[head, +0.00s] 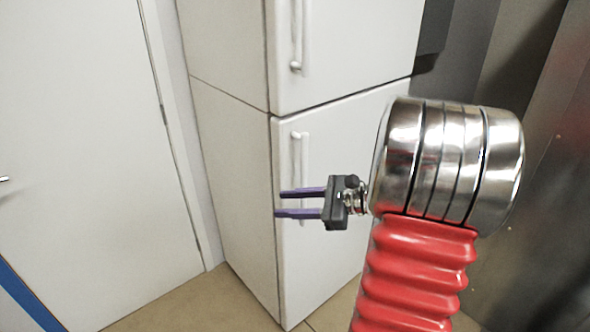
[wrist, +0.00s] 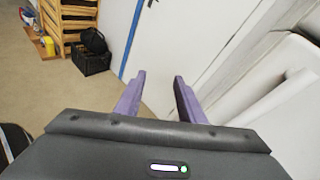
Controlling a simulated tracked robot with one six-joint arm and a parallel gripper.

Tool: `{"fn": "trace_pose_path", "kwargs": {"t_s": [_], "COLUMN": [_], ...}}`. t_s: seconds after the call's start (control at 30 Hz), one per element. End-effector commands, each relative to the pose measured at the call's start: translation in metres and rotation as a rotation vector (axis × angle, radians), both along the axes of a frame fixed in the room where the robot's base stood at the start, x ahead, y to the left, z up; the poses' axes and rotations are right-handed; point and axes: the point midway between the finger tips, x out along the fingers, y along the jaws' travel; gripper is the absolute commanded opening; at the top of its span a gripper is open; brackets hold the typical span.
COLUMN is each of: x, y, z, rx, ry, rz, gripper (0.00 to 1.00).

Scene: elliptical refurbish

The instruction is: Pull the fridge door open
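A tall white fridge stands in the middle of the head view, with an upper door (head: 345,45) and a lower door (head: 340,145). Both doors look shut. The upper door has a vertical white handle (head: 305,35); the lower door has a similar handle (head: 304,155) near its left edge. My gripper (head: 280,203) is open, its two purple fingers crossing in front of the lower handle in the head view. In the wrist view the fingers (wrist: 158,82) are apart with nothing between them. A white bar, apparently a fridge handle (wrist: 270,100), lies right of them, outside the gap.
A white room door (head: 80,130) with a blue strip stands left of the fridge. Dark metallic panels (head: 550,200) are at the right. In the wrist view, a wooden rack (wrist: 75,25) and a black crate (wrist: 90,60) stand far off on open beige floor (wrist: 50,95).

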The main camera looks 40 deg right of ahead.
Motion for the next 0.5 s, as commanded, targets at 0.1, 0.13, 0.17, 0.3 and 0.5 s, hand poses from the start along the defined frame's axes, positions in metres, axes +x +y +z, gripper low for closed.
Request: {"fn": "trace_pose_path", "kwargs": {"t_s": [0.1, 0.13, 0.17, 0.3, 0.5], "x": [-0.006, -0.008, -0.011, -0.026, -0.036], "y": [-0.058, -0.071, -0.085, -0.135, -0.163], "z": [-0.006, -0.006, -0.008, -0.012, -0.014], "rx": [0.137, 0.169, 0.199, 0.307, 0.365], "ry": [-0.036, -0.049, -0.061, -0.113, -0.147], "rz": [-0.154, -0.19, -0.225, -0.354, -0.423], "gripper": [0.36, 0.36, 0.36, 0.36, 0.36]}}
